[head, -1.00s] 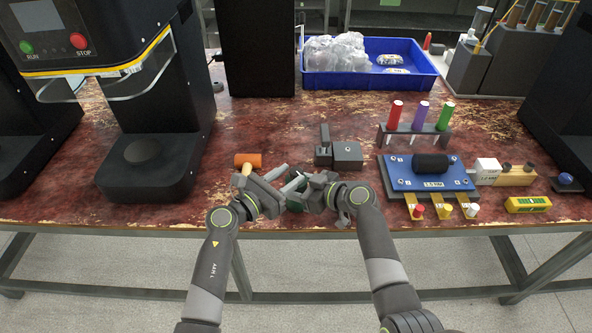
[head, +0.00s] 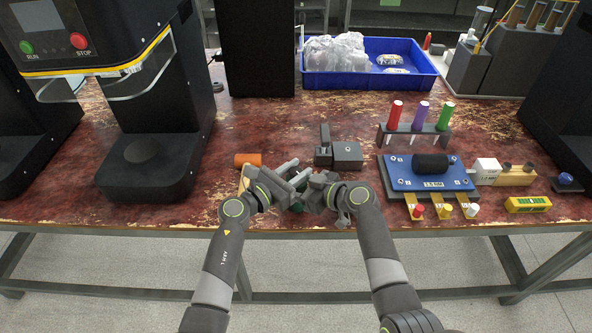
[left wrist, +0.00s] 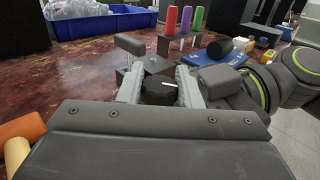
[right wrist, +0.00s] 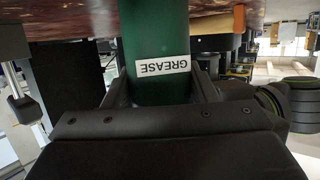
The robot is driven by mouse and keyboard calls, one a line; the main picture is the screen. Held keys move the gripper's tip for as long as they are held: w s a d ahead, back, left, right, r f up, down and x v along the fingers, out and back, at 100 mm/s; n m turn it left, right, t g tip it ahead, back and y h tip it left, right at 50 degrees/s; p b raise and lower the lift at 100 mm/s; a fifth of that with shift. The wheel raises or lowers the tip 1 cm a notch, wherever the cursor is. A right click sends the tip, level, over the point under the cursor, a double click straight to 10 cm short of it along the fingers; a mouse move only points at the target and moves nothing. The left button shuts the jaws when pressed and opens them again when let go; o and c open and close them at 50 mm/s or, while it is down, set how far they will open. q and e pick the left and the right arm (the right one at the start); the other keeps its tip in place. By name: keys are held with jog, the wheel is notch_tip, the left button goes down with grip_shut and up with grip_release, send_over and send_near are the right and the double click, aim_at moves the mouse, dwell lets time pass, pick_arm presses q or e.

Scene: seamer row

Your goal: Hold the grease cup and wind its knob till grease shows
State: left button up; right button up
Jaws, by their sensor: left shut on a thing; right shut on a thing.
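The grease cup is a green cylinder (right wrist: 155,85) with a white GREASE label (right wrist: 162,66), which reads upside down in the right wrist view. My right gripper (right wrist: 160,98) is shut on its body. The black knob (left wrist: 160,88) with a white mark on top sits between the fingers of my left gripper (left wrist: 160,92), which is shut on it. In the head view, my left gripper (head: 294,178) and right gripper (head: 309,191) meet near the table's front edge and hide most of the cup. I see no grease; the cup's outlet is not visible.
An orange-headed mallet (head: 247,159) lies just left of the grippers. A dark grey block with an upright post (head: 346,155) stands behind them. A blue plate fixture (head: 400,178) and a rack of coloured handles (head: 410,132) are to the right. A seamer (head: 145,150) stands left.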

pick_arm(q)
jog(key=shift+g, duration=0.3)
jog(key=m+g+h, duration=0.3)
jog(key=m+g, duration=0.1)
jog(key=g, duration=0.1)
jog(key=shift+w+m+h, duration=0.1)
jog(key=shift+m+h, duration=0.2)
jog(key=shift+h, duration=0.1)
jog(key=shift+f+m+g+h, duration=0.1)
jog(key=shift+m+g+h, duration=0.25)
jog(key=shift+m+g, duration=0.85)
jog(key=shift+m+g+h, duration=0.35)
jog(key=shift+m+g, duration=0.25)
jog(key=shift+g, duration=1.2)
jog(key=shift+m+g, duration=0.3)
jog(key=shift+g, duration=0.3)
jog(key=o, duration=0.7)
jog(key=shift+a, duration=0.1)
jog(key=shift+a, duration=3.75)
